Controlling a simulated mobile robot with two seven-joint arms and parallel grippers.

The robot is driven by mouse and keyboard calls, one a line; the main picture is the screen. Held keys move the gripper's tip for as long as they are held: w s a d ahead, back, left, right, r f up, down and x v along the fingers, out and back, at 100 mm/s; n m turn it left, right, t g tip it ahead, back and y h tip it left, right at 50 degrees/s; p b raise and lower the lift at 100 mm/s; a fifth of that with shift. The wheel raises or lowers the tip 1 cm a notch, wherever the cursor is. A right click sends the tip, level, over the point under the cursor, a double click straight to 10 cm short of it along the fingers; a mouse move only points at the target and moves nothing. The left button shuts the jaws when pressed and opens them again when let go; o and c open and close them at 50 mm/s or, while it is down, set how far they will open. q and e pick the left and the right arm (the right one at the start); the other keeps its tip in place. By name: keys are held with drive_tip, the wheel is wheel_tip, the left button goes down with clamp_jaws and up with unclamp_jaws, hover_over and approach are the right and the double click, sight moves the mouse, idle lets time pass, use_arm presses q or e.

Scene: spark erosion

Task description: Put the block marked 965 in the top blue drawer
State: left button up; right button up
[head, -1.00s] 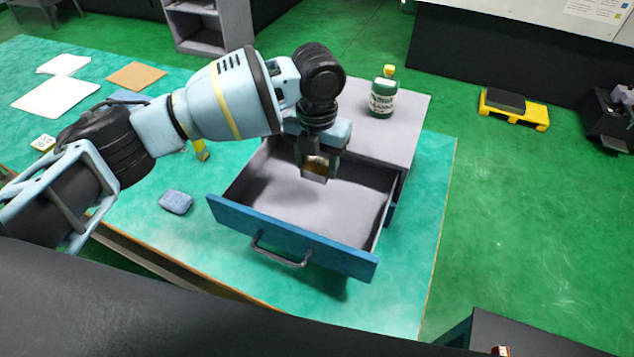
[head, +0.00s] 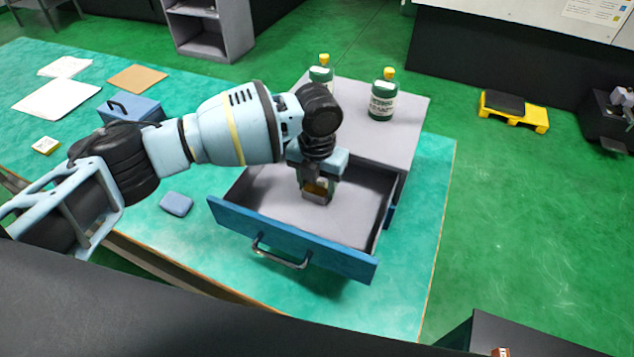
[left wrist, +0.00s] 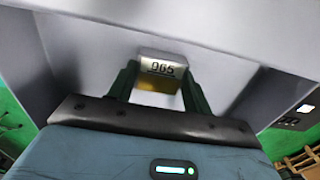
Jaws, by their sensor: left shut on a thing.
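The block marked 965 (left wrist: 162,68) is a small metallic block with a yellowish lower face; its number reads in the left wrist view. My left gripper (head: 317,190) is shut on it, pointing down inside the open top blue drawer (head: 292,239). The block also shows in the head view (head: 316,198), low between the drawer walls. I cannot tell whether it touches the drawer floor. The drawer is pulled out, with a blue front, a grey handle and a grey inside. My right gripper is not in view.
Two green bottles with yellow caps (head: 382,95) stand on the grey cabinet top (head: 408,135). A blue block (head: 176,204) lies on the green table left of the drawer. A blue box with a handle (head: 130,106), papers and a small yellow-edged block (head: 46,145) lie farther left.

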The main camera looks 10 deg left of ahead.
sight(317, 187)
use_arm(q)
drive_tip(key=shift+f, duration=0.15)
drive_tip(key=o, duration=1.3)
drive_tip(key=shift+o, duration=0.2)
wheel_tip(317, 187, up, 12)
drive_tip(key=shift+r, duration=0.2)
